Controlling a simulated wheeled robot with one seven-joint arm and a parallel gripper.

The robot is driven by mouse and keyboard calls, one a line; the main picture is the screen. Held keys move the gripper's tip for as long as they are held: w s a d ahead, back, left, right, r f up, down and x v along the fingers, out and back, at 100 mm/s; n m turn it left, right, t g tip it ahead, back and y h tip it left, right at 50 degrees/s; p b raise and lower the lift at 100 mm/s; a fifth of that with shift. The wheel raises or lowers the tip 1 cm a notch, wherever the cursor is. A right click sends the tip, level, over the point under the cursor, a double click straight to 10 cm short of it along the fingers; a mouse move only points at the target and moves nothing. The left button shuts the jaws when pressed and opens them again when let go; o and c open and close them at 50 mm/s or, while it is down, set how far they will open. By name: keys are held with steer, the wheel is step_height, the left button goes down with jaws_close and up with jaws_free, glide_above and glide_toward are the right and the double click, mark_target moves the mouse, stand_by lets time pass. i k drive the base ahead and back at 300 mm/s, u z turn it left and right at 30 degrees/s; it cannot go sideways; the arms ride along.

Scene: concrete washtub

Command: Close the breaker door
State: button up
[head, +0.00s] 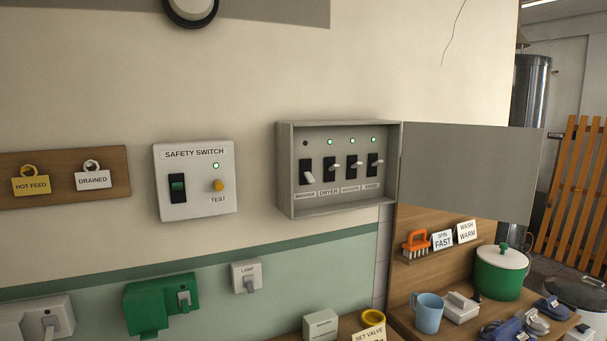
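The breaker box (338,208) is a grey metal box on the wall at the middle right of the head view. Its door (468,172) is a flat grey panel hinged on the box's right side. The door stands wide open, swung out to the right. My gripper is not in view.
A safety switch box (194,205) is left of the breaker box. Below the door, a wooden shelf carries an orange brush (415,242) and cards. A green pot (500,275), a blue mug (429,312) and pegs stand lower right. The space before the box looks clear.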

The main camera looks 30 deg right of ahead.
mark_target(486, 172)
steer(key=u, duration=1.75)
steer(key=k, duration=1.05)
steer(key=z, duration=1.9)
